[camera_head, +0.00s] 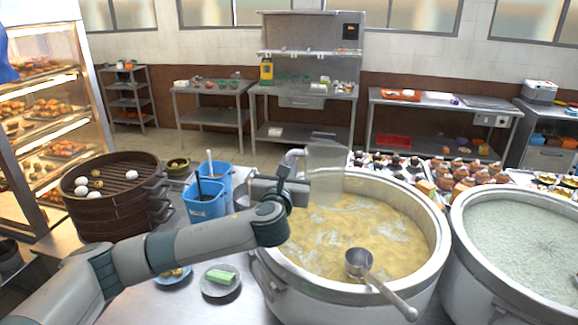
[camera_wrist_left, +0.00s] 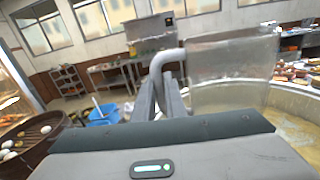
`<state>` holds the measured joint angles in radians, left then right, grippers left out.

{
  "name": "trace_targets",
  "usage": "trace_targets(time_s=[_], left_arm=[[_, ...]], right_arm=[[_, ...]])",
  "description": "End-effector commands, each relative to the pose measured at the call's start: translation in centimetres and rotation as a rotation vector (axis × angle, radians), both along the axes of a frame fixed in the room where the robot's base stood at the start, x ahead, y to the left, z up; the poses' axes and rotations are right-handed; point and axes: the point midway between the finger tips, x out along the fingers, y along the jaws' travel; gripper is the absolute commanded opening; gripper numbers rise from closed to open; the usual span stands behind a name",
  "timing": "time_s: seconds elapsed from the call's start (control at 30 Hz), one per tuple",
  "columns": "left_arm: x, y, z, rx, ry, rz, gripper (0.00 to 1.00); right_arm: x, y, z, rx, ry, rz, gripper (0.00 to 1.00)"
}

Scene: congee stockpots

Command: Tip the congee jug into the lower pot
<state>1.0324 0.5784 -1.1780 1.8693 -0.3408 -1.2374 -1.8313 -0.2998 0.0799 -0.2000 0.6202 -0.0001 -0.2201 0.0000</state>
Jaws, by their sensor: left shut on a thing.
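A clear jug (camera_head: 328,172) hangs above the back left part of a large steel pot (camera_head: 268,282) of yellow congee. My left gripper (camera_head: 286,172) is shut on the jug's grey handle. In the left wrist view the fingers (camera_wrist_left: 160,98) close around the handle, and the jug (camera_wrist_left: 235,72) stands to their right. The jug looks close to upright, with no stream leaving it. I cannot tell how full it is. A second pot (camera_head: 478,280) with pale, whitish contents stands to the right. I cannot tell which pot is the lower one. My right gripper is out of view.
A ladle (camera_head: 366,266) rests in the yellow congee, its handle over the front rim. Dark steamer baskets (camera_head: 110,212), blue tubs (camera_head: 205,208) and a plate of green pieces (camera_head: 221,281) stand left of the pots. Several small foods crowd the counter behind them.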

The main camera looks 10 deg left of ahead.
Motion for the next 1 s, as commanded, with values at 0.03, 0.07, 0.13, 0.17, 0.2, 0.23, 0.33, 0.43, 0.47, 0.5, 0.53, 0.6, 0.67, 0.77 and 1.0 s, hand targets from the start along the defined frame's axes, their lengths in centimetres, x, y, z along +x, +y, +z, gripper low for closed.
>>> trace_targets(time_s=[0.03,0.07,0.13,0.17,0.2,0.23,0.33,0.43,0.47,0.5,0.53,0.6,0.67,0.77,1.0], left_arm=[[0.0,0.0,0.0,-0.001,-0.001,0.000,0.00],[0.0,0.0,0.0,-0.001,-0.001,0.000,0.00],[0.0,0.0,0.0,-0.001,-0.001,0.000,0.00],[0.0,0.0,0.0,-0.001,-0.001,0.000,0.00],[0.0,0.0,0.1,-0.001,-0.001,0.000,0.00],[0.0,0.0,0.3,-0.001,-0.001,0.000,0.00],[0.0,0.0,1.0,-0.001,-0.001,0.000,0.00],[0.0,0.0,2.2,-0.001,-0.002,0.000,0.00],[0.0,0.0,2.6,-0.002,-0.001,0.000,0.00],[0.0,0.0,3.1,-0.002,-0.001,0.000,0.00],[0.0,0.0,3.5,-0.002,-0.001,0.000,0.00],[0.0,0.0,4.3,-0.002,-0.001,0.000,0.00],[0.0,0.0,4.8,-0.002,-0.001,0.000,0.00],[0.0,0.0,5.1,-0.001,-0.001,0.000,0.00],[0.0,0.0,5.0,-0.001,-0.001,0.000,0.00]], right_arm=[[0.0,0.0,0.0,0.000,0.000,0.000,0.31],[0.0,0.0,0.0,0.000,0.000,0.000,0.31],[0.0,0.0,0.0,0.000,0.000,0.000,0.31],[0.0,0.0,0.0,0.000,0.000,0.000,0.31],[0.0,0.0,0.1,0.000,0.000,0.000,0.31],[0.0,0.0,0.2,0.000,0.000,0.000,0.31],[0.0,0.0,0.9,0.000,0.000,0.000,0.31],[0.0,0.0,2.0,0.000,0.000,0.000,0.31],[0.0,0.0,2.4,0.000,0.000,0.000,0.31],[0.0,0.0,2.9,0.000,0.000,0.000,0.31],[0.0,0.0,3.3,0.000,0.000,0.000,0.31],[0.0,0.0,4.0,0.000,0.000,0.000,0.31],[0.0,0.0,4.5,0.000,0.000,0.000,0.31],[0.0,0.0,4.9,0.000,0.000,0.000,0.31],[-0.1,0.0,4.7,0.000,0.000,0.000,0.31]])
